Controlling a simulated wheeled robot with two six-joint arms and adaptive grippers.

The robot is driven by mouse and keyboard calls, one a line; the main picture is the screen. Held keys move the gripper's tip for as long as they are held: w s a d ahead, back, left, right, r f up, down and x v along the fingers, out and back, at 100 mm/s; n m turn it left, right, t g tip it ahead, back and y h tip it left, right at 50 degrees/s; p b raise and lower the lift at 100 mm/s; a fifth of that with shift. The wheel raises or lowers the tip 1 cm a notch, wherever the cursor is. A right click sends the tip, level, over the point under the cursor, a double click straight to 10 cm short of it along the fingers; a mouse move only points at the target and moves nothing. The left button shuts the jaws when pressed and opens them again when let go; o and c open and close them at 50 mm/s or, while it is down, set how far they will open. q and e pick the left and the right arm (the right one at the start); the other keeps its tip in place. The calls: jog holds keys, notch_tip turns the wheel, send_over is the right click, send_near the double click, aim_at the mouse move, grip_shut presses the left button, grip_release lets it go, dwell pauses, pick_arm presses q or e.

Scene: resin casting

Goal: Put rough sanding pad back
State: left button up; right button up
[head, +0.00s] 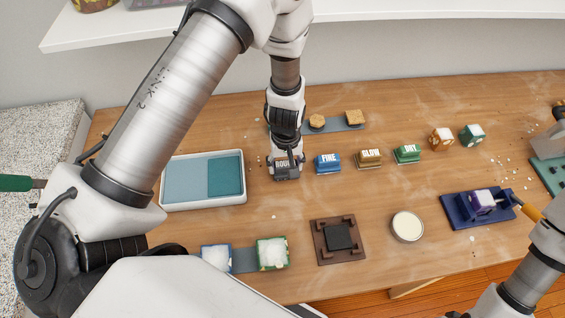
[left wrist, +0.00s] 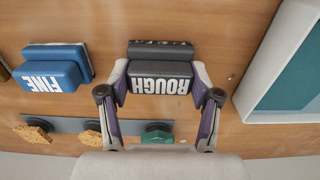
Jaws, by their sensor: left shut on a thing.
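The rough sanding pad (left wrist: 160,77) is a dark grey block with white ROUGH lettering. It also shows in the head view (head: 287,174), at the left end of a row of labelled pads on the wooden table. My left gripper (left wrist: 160,100) is shut on it, with a finger at each end of the block; in the head view the gripper (head: 286,155) comes down on it from above. I cannot tell whether the pad touches the table. My right arm shows at the lower right of the head view, but its fingertips cannot be made out clearly.
Blue FINE (head: 327,164), GLOW (head: 369,159) and green DRY (head: 407,154) pads stand to the right. A white tray (head: 203,206) lies left. A brown fixture (head: 339,260), a round pale container (head: 408,227) and a blue fixture (head: 460,213) stand nearer the front.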

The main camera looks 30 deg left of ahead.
aim_at(285, 162)
pick_arm(q)
jog(key=shift+w+a+f, duration=0.25)
jog(key=shift+a, duration=0.05)
jog(key=o, duration=1.4)
jog(key=shift+s+d+r, duration=0.1)
jog(key=shift+d+r, duration=0.05)
jog(key=shift+r, duration=0.3)
notch_tip(285, 162, up, 12)
jog(key=b, duration=0.1)
jog(key=shift+f, duration=0.25)
